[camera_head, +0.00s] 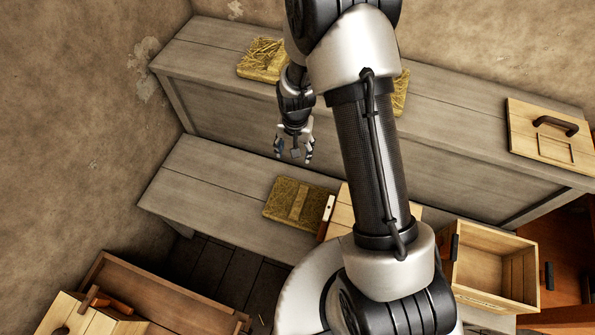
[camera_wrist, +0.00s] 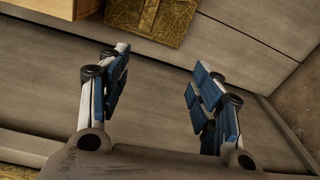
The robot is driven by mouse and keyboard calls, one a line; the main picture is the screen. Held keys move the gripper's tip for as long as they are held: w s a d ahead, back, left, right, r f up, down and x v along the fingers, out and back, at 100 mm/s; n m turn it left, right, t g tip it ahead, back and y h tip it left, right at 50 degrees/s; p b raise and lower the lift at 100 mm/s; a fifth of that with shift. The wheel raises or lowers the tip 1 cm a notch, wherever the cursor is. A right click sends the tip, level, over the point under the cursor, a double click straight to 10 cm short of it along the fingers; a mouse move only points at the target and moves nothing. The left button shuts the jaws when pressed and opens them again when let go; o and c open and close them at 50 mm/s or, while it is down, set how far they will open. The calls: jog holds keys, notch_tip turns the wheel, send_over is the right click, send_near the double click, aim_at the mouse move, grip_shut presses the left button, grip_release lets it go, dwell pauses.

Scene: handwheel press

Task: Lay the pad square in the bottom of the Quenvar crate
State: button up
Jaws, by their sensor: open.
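A flat straw pad with a lighter band across it (camera_head: 297,203) lies on the lower grey bench; its edge also shows at the top of the wrist view (camera_wrist: 150,16). My gripper (camera_head: 294,156) is open and empty above the bench, up and slightly left of this pad. In the wrist view the open fingers (camera_wrist: 158,95) have only bare boards between them. An open wooden crate (camera_head: 492,262) stands at the lower right, its visible inside bare. Another pale wooden box (camera_head: 343,208) is right beside the pad, mostly hidden by my arm. I cannot read which is the Quenvar crate.
The raised back bench (camera_head: 215,45) carries a loose straw pad (camera_head: 263,58), another straw piece (camera_head: 401,92) partly behind my arm, and a wooden lid with a dark handle (camera_head: 553,137). A brown wooden bin (camera_head: 150,285) is at lower left. The lower bench's left end is clear.

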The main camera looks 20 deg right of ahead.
jog(key=m+g, duration=0.1)
send_near(300, 200)
notch_tip(300, 200, down, 2)
jog(key=b, duration=0.3)
jog(key=shift+s+f, duration=0.1)
jog(key=shift+f, duration=0.1)
jog(key=shift+a+f+b, duration=0.15)
jog(key=shift+f+b, duration=1.35)
jog(key=shift+f, duration=1.65)
jog(key=shift+r, duration=0.1)
jog(key=shift+c, duration=0.5)
grip_shut()
jog(key=shift+r, duration=0.1)
